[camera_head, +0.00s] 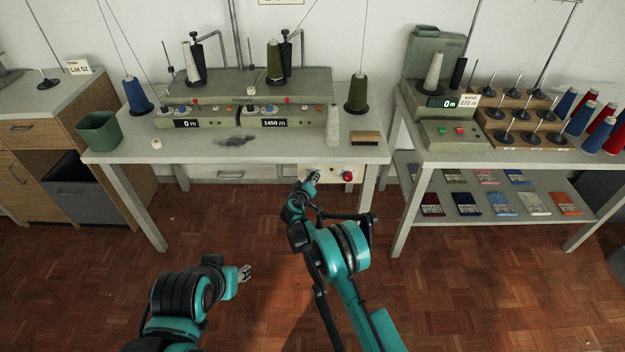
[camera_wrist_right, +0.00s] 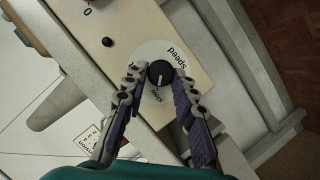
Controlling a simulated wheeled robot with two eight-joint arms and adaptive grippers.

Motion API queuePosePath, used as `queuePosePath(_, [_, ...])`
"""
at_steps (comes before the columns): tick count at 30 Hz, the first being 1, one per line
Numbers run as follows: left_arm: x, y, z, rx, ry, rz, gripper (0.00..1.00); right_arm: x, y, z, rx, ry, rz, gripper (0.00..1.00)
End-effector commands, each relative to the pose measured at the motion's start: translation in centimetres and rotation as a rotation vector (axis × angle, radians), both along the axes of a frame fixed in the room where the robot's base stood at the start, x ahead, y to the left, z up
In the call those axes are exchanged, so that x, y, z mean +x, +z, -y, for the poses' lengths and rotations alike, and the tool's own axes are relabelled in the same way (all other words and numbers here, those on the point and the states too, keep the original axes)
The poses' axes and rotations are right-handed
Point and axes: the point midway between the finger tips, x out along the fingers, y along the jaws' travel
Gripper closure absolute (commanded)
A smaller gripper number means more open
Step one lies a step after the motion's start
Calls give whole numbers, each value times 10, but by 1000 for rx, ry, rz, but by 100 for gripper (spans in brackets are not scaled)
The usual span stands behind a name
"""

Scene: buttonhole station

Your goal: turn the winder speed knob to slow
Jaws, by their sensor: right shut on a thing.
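The winder speed knob (camera_wrist_right: 160,73) is a small black round knob on a white disc marked "speed" and "slow" in the right wrist view. A pale line shows on its face; which way it points is hard to tell. My right gripper (camera_wrist_right: 157,75) is shut on the knob, one finger on each side. In the head view my right gripper (camera_head: 313,177) is at the cream panel (camera_head: 330,172) under the table's front edge and hides the knob. My left gripper (camera_head: 245,273) is low over the floor, away from the table; its jaws are too small to read.
A red button (camera_head: 348,176) sits on the panel right of my gripper. The table (camera_head: 290,152) above bears the winder (camera_head: 240,90), thread cones, a brush (camera_head: 366,138) and a green bin (camera_head: 99,131). A second table (camera_head: 400,225) stands to the right. The floor in front is clear.

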Motion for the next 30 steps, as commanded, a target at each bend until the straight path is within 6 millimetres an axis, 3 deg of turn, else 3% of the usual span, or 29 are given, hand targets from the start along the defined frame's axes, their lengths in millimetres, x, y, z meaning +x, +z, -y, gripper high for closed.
queuePosePath(23, [0, 0, 0, 0, 0, 0, 60, 0, -1, -1, -95, 0, 0, 100])
queuePosePath(24, [0, 0, 0, 0, 0, 0, 60, 0, -1, -1, -95, 0, 0, 63])
queuePosePath(25, [0, 0, 0, 0, 0, 0, 60, 0, -1, -1, -95, 0, 0, 55])
queuePosePath(30, [0, 0, 0, 0, 0, 0, 60, 0, -1, -1, -95, 0, -1, 52])
